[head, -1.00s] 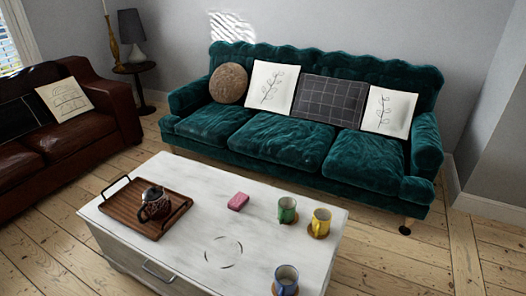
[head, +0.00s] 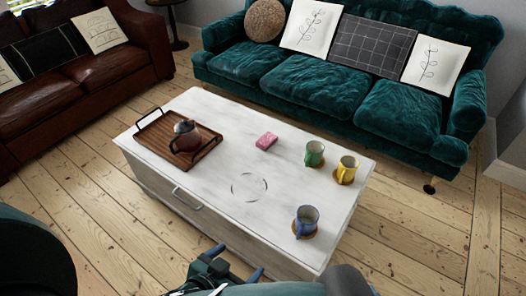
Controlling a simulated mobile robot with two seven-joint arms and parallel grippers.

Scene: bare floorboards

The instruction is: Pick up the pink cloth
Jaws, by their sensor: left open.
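The pink cloth (head: 266,141) is a small folded block lying on the white coffee table (head: 225,125), near the middle of its top toward the far side. My left gripper (head: 237,262) is at the bottom of the head view, at the table's near side. It is open and empty, well apart from the cloth. Nothing hides the cloth.
A brown tray (head: 152,139) with a teapot (head: 186,137) stands left of the cloth. Green (head: 314,153), yellow (head: 346,169) and blue (head: 307,220) mugs stand to the right. A green sofa (head: 300,84) is behind; a brown sofa (head: 125,66) is at left.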

